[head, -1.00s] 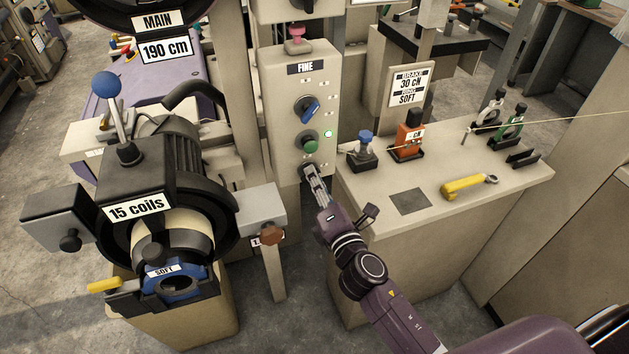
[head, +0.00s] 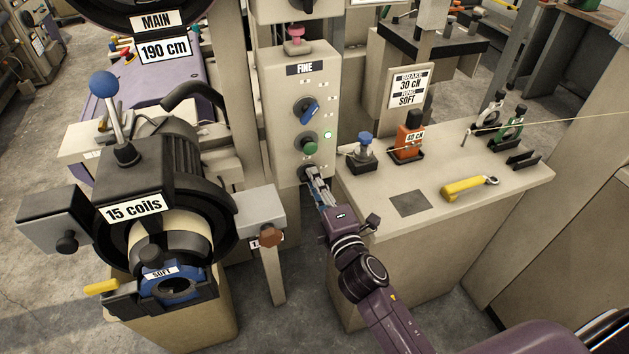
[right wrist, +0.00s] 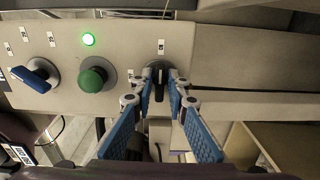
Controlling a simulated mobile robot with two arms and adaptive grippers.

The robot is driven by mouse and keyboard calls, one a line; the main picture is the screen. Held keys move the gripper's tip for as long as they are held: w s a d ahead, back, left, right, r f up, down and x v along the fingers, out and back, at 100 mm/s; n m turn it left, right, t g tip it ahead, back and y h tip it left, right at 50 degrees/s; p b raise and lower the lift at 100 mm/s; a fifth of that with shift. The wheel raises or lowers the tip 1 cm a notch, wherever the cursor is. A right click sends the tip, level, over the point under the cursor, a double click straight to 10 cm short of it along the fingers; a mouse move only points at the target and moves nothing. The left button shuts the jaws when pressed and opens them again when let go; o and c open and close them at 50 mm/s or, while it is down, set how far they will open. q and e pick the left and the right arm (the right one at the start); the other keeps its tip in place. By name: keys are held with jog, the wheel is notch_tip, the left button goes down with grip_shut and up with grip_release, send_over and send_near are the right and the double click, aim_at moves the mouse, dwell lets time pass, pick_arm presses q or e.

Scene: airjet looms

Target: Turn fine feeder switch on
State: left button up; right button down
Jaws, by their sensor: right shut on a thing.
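The feeder panel labelled FINE (head: 300,69) stands upright at the centre of the head view. The dark switch knob (head: 306,173) is the lowest control on it, partly covered by my fingers. My right gripper (head: 314,176) is at this knob. In the right wrist view, the knob's black handle (right wrist: 159,84) runs up and down the picture, and the fingertips of my right gripper (right wrist: 160,77) are closed on its two sides. I cannot read the switch's position marks. My left gripper is not in view.
Above the switch are a green button (head: 309,146), a lit green lamp (head: 327,135) and a blue selector knob (head: 309,110). A beige table (head: 470,211) with small devices and a yellow tool stands right. The 15 coils feeder (head: 135,208) stands left.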

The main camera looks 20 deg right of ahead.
jog(key=c, duration=2)
grip_release()
jog(key=shift+c, duration=0.2)
jog(key=s, duration=1.2)
jog(key=shift+d, duration=0.2)
jog(key=s+a+f+m+g, duration=0.1)
jog(key=s+f+m+g, duration=0.25)
jog(key=f, duration=0.95)
jog(key=s+f+m+g, duration=0.2)
jog(key=s+f, duration=0.2)
jog(key=f, duration=0.8)
jog(key=s+a+f+m+g, duration=0.1)
jog(key=s+f+m+g, duration=0.2)
jog(key=f, duration=1)
jog(key=s+d+f+m+g, duration=0.2)
jog(key=s+f, duration=0.4)
jog(key=s, duration=0.3)
jog(key=s+d+f+m+g, duration=0.3)
jog(key=s+f, duration=0.3)
jog(key=s, duration=0.4)
jog(key=s+d+f+m+g, duration=0.2)
jog(key=s+f+g, duration=0.1)
jog(key=s+f, duration=0.4)
jog(key=shift+s+d+h, duration=0.2)
jog(key=shift+s+h, duration=0.1)
jog(key=shift+s, duration=0.9)
